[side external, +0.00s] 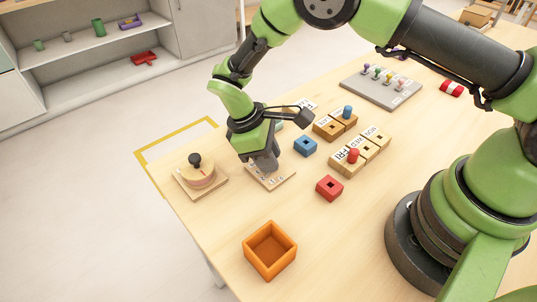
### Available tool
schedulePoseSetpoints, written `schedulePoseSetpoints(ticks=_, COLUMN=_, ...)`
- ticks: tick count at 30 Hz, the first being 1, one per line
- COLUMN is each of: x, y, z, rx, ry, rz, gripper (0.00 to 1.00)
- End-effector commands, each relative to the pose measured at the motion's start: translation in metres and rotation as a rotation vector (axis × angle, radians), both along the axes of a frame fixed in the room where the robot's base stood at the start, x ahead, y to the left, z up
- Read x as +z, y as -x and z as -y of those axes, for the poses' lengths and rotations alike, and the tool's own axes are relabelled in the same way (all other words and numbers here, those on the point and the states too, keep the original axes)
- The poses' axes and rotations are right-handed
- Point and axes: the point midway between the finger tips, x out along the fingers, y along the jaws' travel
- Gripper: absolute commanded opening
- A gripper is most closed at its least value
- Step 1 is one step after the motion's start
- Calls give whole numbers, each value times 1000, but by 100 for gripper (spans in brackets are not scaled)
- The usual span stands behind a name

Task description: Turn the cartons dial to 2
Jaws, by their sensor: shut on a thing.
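A small light wooden plate with dark printed marks (277,183) lies near the table's left edge. I take it to be the cartons dial, though its lettering is too small to read. My gripper (266,166) points down over the plate and is shut on the dial's knob. The fingers hide the knob, so I cannot tell which number it points to.
A round wooden piece with a black knob (199,176) stands on a square base close at left. An orange open box (270,273) is in front. A blue block (305,146), a red block (329,188) and wooden day blocks (343,167) lie right. A grey peg board (381,92) is farther back.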

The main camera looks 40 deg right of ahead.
Motion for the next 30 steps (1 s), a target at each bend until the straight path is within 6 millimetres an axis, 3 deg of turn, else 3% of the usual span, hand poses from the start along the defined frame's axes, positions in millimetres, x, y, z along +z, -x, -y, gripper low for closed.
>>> schedulePoseSetpoints(ticks=10, x=0, y=0, z=1, rx=-137, ry=0, rz=-3, gripper=1)
schedulePoseSetpoints(ticks=26, x=0, y=0, z=1, rx=-160, ry=1, rz=-2, gripper=1)
schedulePoseSetpoints(ticks=27, x=0, y=0, z=1, rx=-159, ry=0, rz=-2, gripper=30)
schedulePoseSetpoints(ticks=30, x=0, y=0, z=1, rx=-159, ry=0, rz=-2, gripper=50)
